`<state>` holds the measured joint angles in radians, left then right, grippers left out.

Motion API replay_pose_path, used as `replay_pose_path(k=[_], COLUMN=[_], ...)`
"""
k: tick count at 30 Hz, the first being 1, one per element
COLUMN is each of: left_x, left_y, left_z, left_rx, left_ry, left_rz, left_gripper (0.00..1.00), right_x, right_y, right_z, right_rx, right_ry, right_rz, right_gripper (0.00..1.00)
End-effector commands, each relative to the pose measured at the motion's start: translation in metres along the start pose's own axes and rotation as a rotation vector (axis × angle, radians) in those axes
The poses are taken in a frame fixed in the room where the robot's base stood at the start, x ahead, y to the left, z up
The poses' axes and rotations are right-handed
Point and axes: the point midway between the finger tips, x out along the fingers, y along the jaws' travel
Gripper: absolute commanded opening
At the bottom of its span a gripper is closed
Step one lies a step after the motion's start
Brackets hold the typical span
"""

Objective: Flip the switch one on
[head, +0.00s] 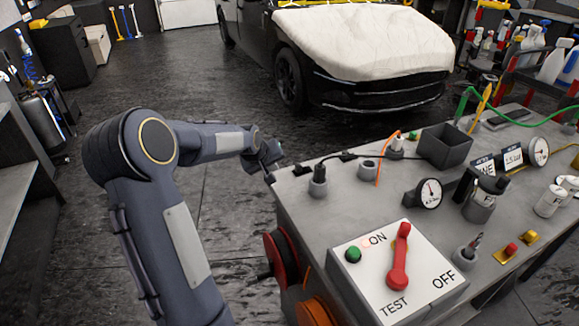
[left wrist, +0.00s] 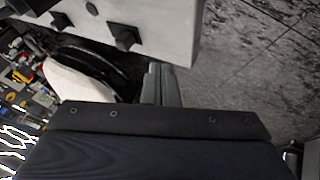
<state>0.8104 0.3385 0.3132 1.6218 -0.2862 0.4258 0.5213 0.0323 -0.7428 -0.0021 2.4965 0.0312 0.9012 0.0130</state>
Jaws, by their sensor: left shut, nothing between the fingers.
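A white switch panel (head: 347,282) lies on the near part of the grey bench, with the printed words ON, OFF and TEST. A red lever (head: 398,265) stands on it, its upper end by the right of ON. A green button (head: 353,255) sits left of ON. I cannot tell which part is switch one. My left gripper (head: 270,179) is by the bench's far left corner, away from the panel. Its fingers also show in the left wrist view (left wrist: 160,82), shut and empty. The panel does not clearly show in that view. My right gripper is out of view.
The bench (head: 322,217) carries black plugs, a gauge (head: 428,193), a dark open box (head: 447,148), a small toggle (head: 475,242) and canisters. Red and orange reels (head: 281,254) hang on its left side. A covered car (head: 365,45) stands behind. Floor left of the bench is clear.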

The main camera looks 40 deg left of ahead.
Motion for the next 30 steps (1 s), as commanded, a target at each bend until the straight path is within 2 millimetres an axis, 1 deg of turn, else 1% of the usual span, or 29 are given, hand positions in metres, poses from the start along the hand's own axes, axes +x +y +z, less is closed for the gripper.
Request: replay_pose_path(k=[1, 3, 7, 9, 12, 15, 28, 30], left_x=[0.012, 0.027, 0.053, 0.057, 0.063, 0.067, 0.070, 0.074], left_y=[0.001, 0.001, 0.001, 0.015, 0.025, 0.032, 0.035, 0.040], left_z=[0.001, 0.001, 0.001, 0.000, 0.000, 0.000, 0.000, 0.001], left_rx=[0.001, 0.000, 0.001, 0.004, 0.003, 0.002, 0.001, 0.002], left_ry=[-0.006, -0.006, -0.004, -0.002, -0.002, -0.001, 0.000, 0.000], left_rz=[0.001, 0.000, 0.000, 0.004, 0.002, 0.001, 0.000, 0.002], left_gripper=[0.00, 0.00, 0.00, 0.00, 0.00, 0.00, 0.00, 0.00], right_x=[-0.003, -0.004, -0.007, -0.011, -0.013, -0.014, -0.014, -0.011], right_y=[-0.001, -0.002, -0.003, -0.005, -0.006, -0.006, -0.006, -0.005], right_z=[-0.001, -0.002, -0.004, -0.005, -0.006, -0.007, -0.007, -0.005], right_rx=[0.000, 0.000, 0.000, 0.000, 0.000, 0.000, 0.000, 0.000], right_ry=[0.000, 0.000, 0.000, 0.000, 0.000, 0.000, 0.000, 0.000], right_rz=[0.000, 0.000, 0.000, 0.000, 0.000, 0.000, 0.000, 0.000], right_gripper=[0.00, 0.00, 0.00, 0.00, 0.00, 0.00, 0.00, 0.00])
